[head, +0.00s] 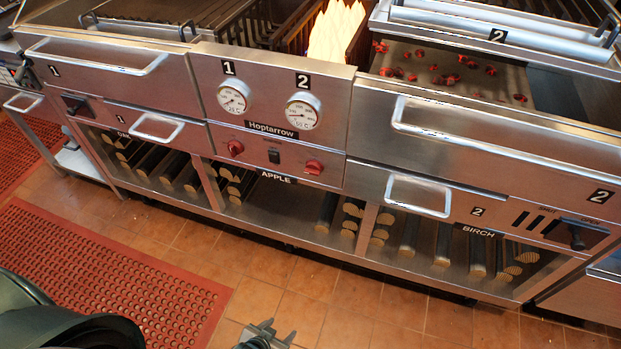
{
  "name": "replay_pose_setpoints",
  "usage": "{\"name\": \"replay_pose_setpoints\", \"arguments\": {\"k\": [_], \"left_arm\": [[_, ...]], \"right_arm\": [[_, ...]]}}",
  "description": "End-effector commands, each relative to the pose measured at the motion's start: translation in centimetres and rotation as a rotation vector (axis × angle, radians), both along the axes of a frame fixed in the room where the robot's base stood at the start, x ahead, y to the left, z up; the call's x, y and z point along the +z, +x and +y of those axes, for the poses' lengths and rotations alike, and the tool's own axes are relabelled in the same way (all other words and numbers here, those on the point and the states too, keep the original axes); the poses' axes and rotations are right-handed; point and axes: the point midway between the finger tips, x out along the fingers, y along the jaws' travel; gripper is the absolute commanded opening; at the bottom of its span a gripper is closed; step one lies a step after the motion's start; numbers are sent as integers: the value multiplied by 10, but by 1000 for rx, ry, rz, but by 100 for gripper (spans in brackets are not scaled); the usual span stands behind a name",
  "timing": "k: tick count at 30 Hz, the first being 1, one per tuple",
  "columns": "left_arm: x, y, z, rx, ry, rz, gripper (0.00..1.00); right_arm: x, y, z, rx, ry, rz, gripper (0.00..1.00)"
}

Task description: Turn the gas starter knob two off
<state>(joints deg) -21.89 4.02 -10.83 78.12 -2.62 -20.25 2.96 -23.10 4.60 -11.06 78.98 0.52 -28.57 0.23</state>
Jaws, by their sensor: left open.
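Two red knobs sit on the steel centre panel of the grill, below the gauges. The right red knob (313,167) is below gauge 2 (302,111). The left red knob (235,148) is below gauge 1 (233,97). A small black switch (274,156) is between them. The knob markings are too small to read. My left gripper (265,335) is at the bottom edge, low in front of the grill, open and well apart from the knobs; only part of it shows. My right gripper is not in view.
Flames (335,40) rise behind the centre panel. Glowing coals (445,72) lie at the upper right. Drawer handles (418,194) stick out beside the panel. The tiled floor (400,310) in front is clear, with a red mat (110,270) at left.

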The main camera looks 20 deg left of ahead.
Motion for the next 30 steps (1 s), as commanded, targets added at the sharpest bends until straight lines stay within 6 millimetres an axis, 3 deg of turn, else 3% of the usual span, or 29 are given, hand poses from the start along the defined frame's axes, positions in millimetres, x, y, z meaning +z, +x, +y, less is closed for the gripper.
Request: {"name": "replay_pose_setpoints", "arguments": {"k": [5, 9, 13, 18, 21, 25, 30], "left_arm": [[51, 68, -7, 28, -24, -206, 54], [114, 115, -8, 57, -45, -391, 54], [179, 145, -5, 84, -64, -562, 54], [263, 163, 3, 114, -87, -765, 54], [301, 164, 7, 127, -95, -855, 54], [332, 163, 11, 136, -103, -923, 54], [344, 162, 12, 140, -104, -946, 54]], "right_arm": [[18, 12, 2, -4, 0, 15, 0], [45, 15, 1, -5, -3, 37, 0], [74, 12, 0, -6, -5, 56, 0], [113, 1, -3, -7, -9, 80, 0], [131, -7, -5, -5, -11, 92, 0], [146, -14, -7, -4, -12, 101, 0], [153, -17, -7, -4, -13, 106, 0]]}}
